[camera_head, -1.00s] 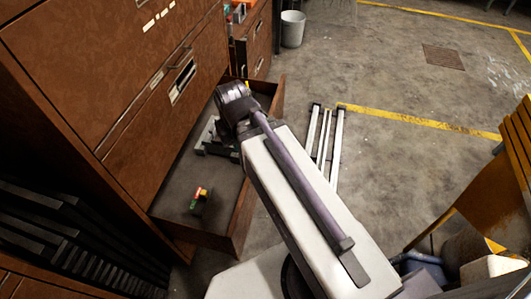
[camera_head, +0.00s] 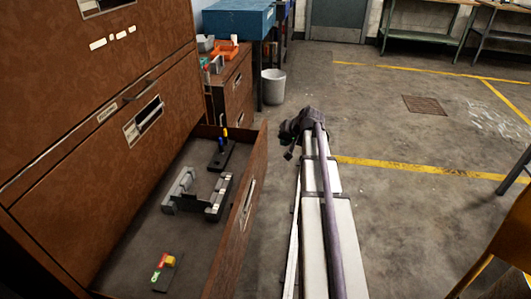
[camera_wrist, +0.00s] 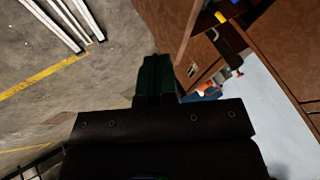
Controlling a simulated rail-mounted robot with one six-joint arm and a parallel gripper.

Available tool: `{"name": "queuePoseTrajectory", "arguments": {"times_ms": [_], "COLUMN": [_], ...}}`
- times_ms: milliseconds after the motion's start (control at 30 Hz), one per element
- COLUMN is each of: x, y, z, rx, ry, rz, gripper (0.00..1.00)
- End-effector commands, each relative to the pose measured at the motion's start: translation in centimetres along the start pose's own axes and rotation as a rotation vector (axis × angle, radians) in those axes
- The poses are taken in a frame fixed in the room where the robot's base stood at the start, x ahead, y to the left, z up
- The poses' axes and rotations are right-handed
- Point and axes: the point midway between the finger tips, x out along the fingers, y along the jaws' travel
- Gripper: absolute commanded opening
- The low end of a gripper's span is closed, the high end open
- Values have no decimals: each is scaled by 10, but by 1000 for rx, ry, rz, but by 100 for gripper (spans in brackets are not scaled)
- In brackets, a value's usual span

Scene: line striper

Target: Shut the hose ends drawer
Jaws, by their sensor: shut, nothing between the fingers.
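The open bottom drawer (camera_head: 246,211) of the brown cabinet (camera_head: 95,140) is pulled out to the right in the head view. Its front panel has a pale label holder. Whether this is the hose ends drawer I cannot tell, as the label is not readable. My gripper (camera_head: 290,153) is outside the drawer, to the right of its front panel, apart from it in the head view. In the wrist view my gripper (camera_wrist: 155,62) shows dark fingers shut together, with nothing between them. Part of a brown drawer shows just right of the fingertips.
The drawer holds a grey metal clamp-like part (camera_head: 198,192), a dark block with blue and yellow knobs (camera_head: 222,150) and a small red, yellow and green piece (camera_head: 165,268). A white bin (camera_head: 273,87) stands behind.

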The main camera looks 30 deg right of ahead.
Motion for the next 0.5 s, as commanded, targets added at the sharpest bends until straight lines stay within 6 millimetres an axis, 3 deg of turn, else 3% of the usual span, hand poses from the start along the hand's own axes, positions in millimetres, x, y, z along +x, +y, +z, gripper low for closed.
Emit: {"name": "queuePoseTrajectory", "arguments": {"times_ms": [167,500], "x": [21,97], "y": [2,4], "z": [2,5], "rx": [-2,-2], "ry": [-3,-5], "rz": [1,1], "gripper": [0,0]}}
